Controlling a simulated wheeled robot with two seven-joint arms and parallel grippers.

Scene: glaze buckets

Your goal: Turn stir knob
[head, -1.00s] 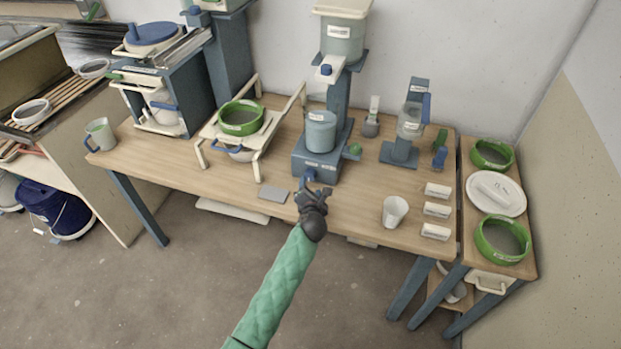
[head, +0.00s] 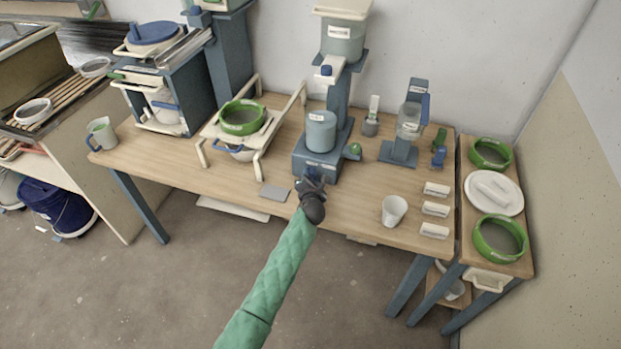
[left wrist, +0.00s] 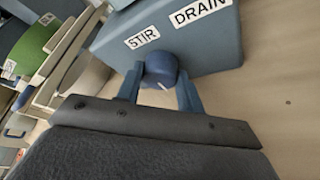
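The blue stir knob (left wrist: 160,68) sticks out from the front of the blue machine base (left wrist: 190,35), by the STIR label, with a DRAIN label to its right. A short white mark shows on the knob's lower side. My left gripper (left wrist: 160,88) has one finger on each side of the knob, and the knob fills the gap between them. In the head view the left gripper (head: 311,182) is at the front of the machine base (head: 327,163) and hides the knob. A blue-grey bucket (head: 321,132) stands on the base. My right gripper is not in view.
A green knob (head: 354,150) is on the base's right side. A grey flat piece (head: 274,193) lies to the left of the gripper, and a white cup (head: 394,211) stands to the right. A cream rack (head: 203,150) with a green ring (head: 241,118) stands further left.

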